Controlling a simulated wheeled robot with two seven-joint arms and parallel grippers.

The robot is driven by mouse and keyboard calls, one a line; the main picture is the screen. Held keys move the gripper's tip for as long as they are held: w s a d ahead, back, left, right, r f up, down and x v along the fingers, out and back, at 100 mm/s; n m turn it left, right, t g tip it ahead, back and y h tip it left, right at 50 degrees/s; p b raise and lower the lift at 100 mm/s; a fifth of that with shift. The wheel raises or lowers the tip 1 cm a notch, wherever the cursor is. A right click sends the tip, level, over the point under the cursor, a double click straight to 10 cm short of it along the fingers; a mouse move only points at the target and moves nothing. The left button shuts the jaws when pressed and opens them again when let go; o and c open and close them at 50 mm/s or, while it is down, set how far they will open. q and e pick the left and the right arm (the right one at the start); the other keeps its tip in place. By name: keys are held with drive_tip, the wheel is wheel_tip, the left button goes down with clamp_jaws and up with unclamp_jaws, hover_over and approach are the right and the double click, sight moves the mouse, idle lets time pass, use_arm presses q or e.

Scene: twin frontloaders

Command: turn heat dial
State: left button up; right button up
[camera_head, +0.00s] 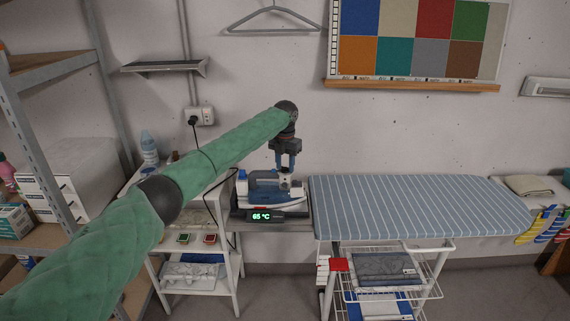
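A blue and white iron (262,196) rests on a stand at the left end of the ironing board. A dark display (262,216) in front of it reads 65 °C in green. My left gripper (287,168) points straight down over the right part of the iron. Its two fingers are a little apart, with a small pale part at their tips. The heat dial cannot be made out clearly there, so I cannot tell whether the fingers grip it. My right gripper is not in view.
The striped ironing board (400,207) reaches right from the iron and is bare. A white shelf cart (195,258) stands to the left. A black cable hangs behind my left arm. A wire rack (433,271) with folded cloths is under the board.

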use_arm(q)
drive_tip(key=c, duration=0.7)
